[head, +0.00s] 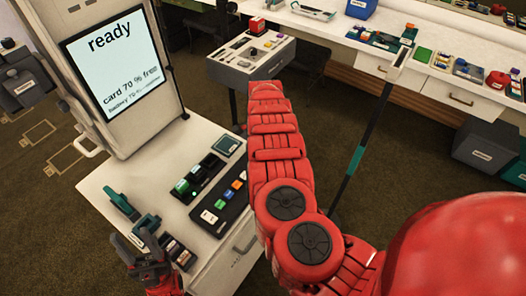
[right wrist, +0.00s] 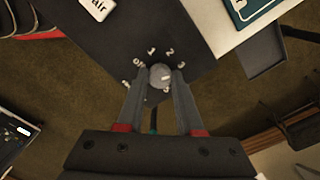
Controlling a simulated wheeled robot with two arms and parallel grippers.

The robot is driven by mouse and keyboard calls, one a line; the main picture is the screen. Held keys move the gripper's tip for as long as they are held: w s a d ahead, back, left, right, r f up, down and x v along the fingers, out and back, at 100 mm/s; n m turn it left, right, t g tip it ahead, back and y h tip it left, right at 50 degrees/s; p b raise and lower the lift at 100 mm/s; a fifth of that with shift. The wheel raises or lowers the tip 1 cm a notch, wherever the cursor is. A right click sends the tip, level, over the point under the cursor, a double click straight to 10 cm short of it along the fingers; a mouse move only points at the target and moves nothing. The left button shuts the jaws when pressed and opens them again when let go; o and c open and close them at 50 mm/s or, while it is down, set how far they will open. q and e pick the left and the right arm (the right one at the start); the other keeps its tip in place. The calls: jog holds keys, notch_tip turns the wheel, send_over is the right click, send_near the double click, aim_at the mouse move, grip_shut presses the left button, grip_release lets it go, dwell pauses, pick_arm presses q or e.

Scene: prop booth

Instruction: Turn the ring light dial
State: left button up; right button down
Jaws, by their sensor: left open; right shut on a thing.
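The grey round dial (right wrist: 160,75) sits on a dark panel (right wrist: 150,35) in the right wrist view, with white numbers around it. My right gripper (right wrist: 160,82) is shut on the dial, one finger on each side. In the head view my red right arm covers that gripper and the dial. My left gripper (head: 142,246) is open and empty at the lower left of the head view, beside the white counter's front left edge.
The white counter (head: 112,185) holds a dark strip with coloured buttons (head: 220,203), a green-lit block (head: 188,183) and teal holders (head: 121,203). A screen reading "ready" (head: 115,62) stands behind.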

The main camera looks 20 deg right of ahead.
jog(key=c, duration=0.5)
grip_release()
jog(key=shift+c, duration=0.2)
jog(key=shift+r, duration=0.1)
notch_tip(320, 180, up, 17)
jog(key=b, duration=0.3)
jog(key=shift+r, duration=0.1)
